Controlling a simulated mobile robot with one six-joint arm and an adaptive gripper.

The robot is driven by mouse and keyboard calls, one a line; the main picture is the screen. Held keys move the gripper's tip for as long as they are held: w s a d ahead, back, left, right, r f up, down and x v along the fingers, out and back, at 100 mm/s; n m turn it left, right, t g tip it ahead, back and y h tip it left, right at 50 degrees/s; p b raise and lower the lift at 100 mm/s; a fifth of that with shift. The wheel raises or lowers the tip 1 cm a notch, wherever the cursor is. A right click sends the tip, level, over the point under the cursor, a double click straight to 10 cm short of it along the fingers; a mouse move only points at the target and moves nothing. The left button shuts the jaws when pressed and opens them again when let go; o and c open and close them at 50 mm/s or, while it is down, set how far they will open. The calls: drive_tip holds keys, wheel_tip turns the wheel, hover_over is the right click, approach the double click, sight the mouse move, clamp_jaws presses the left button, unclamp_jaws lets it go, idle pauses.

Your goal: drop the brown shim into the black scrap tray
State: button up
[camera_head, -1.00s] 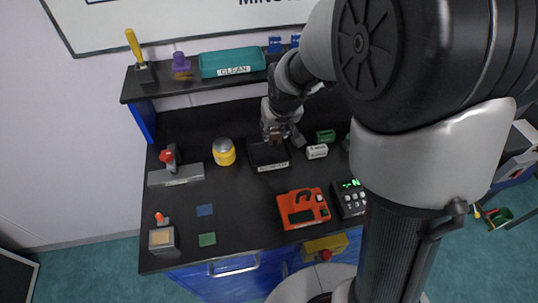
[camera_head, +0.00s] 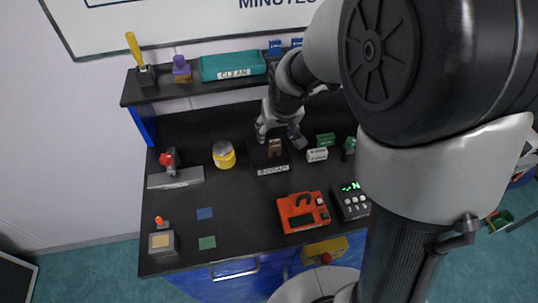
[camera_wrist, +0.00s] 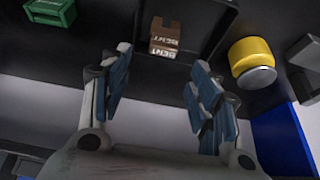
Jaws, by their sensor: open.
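The brown shim (camera_head: 274,148), with "BENT" lettering in the wrist view (camera_wrist: 165,38), is inside the outline of the black scrap tray (camera_head: 273,171). It appears to stand in the tray, but its lower edge is hard to make out against the dark floor. My gripper (camera_head: 281,137) is just above the tray, fingers spread wide. In the wrist view my gripper (camera_wrist: 160,75) is open and empty, and the shim shows beyond the fingertips, apart from both fingers.
A yellow-bodied jar (camera_head: 224,154) stands left of the tray. A white block (camera_head: 317,154) and a green block (camera_head: 325,139) stand to its right. The orange device (camera_head: 303,210) sits in front. The shelf with the teal CLEAN tray (camera_head: 232,64) is behind.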

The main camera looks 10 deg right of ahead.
drive_tip(key=v, duration=1.1)
drive_tip(key=s+b, duration=0.1)
drive_tip(key=s, duration=2.2)
drive_tip(key=shift+b, duration=0.4)
